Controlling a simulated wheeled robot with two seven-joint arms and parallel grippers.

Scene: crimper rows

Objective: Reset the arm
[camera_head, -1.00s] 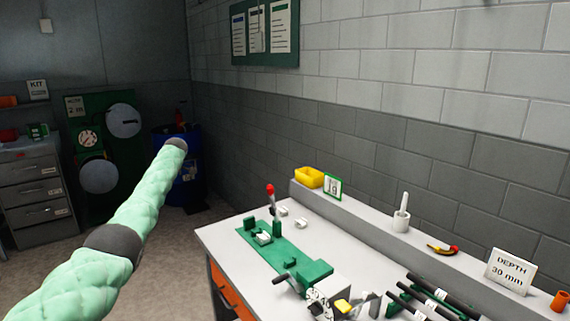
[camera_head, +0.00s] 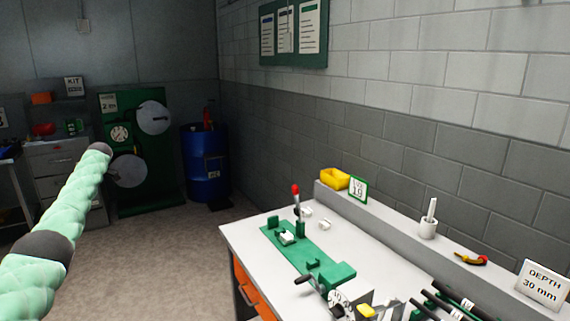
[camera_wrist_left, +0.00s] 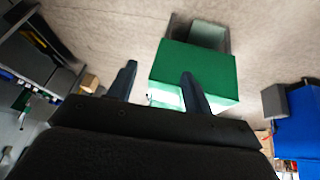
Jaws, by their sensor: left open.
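My left arm (camera_head: 65,215), in a pale green padded sleeve, comes in from the left of the head view and points up and away, clear of the workbench. Its gripper cannot be made out there. In the left wrist view my left gripper (camera_wrist_left: 158,88) is open, its two dark fingers apart with nothing between them that they touch. A green box-shaped thing (camera_wrist_left: 205,70) shows beyond the fingers over the pale floor. My right gripper is not in view.
A white workbench (camera_head: 262,242) carries a green crimping fixture (camera_head: 305,255) with a red-knobbed lever and black rods. On its back ledge are a yellow bin (camera_head: 335,178) and a depth sign (camera_head: 543,284). A blue drum (camera_head: 207,165) and green machine (camera_head: 135,185) stand behind. Floor between is clear.

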